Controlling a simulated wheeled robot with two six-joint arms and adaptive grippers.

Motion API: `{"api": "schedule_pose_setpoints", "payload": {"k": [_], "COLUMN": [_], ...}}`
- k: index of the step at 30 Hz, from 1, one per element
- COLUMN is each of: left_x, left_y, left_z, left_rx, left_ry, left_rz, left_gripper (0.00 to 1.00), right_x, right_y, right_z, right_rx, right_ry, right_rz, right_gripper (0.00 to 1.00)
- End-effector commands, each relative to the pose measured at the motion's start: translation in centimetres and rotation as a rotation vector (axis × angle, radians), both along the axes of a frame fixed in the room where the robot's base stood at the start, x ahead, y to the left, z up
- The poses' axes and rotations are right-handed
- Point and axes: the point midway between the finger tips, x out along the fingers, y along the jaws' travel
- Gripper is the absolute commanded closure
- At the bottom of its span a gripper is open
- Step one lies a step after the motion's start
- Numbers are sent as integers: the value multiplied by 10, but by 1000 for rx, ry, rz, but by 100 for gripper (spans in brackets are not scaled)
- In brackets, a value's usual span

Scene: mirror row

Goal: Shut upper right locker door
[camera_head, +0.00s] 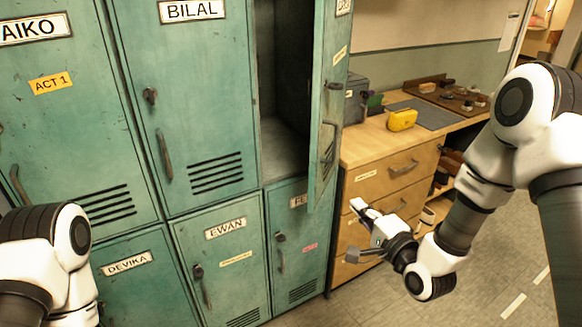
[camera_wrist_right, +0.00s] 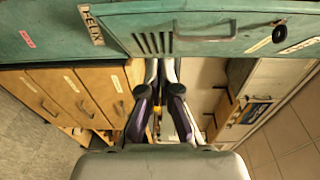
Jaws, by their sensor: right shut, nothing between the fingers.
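The upper right locker door (camera_head: 325,100) is teal and stands open, swung out toward me and seen nearly edge-on in the head view. The dark locker interior (camera_head: 280,80) shows to its left. In the right wrist view the door (camera_wrist_right: 225,22) crosses the top, with vent slots, a handle (camera_wrist_right: 205,36) and a dark knob. My right gripper (camera_head: 368,228) is shut and empty, below and to the right of the door in the head view. Its fingertips (camera_wrist_right: 160,65) appear just below the vent slots in the wrist view; I cannot tell whether they touch. My left gripper is out of view.
The lower right locker (camera_head: 298,235) is shut beneath the opening. Other shut lockers, such as the one marked BILAL (camera_head: 190,110), stand to the left. A wooden drawer unit (camera_head: 385,190) with a worktop stands close to the right, a yellow case (camera_head: 402,120) on it. Open floor lies at lower right.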

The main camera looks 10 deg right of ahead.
Motion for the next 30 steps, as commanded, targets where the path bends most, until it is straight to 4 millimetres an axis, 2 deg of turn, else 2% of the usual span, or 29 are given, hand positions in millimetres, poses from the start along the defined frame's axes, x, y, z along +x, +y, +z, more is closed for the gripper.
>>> {"api": "schedule_pose_setpoints", "payload": {"k": [1, 4, 8, 11, 21, 24, 30], "left_x": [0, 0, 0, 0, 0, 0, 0], "left_y": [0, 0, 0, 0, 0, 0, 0], "left_z": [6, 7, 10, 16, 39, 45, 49], "left_rx": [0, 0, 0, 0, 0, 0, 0], "left_ry": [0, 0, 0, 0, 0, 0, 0], "left_rz": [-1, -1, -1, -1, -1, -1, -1], "left_gripper": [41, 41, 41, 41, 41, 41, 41], "right_x": [3, 7, 19, 37, 107, 116, 124], "right_y": [-4, -4, -1, 4, 23, 39, 51], "right_z": [24, 37, 36, 37, 37, 36, 33], "right_rx": [7, 6, 1, 1, 1, 1, 2], "right_ry": [-32, -57, -56, -55, -53, -52, -52], "right_rz": [-9, -10, -8, -8, -6, -6, -9], "right_gripper": [100, 100, 100, 100, 100, 100, 100]}}
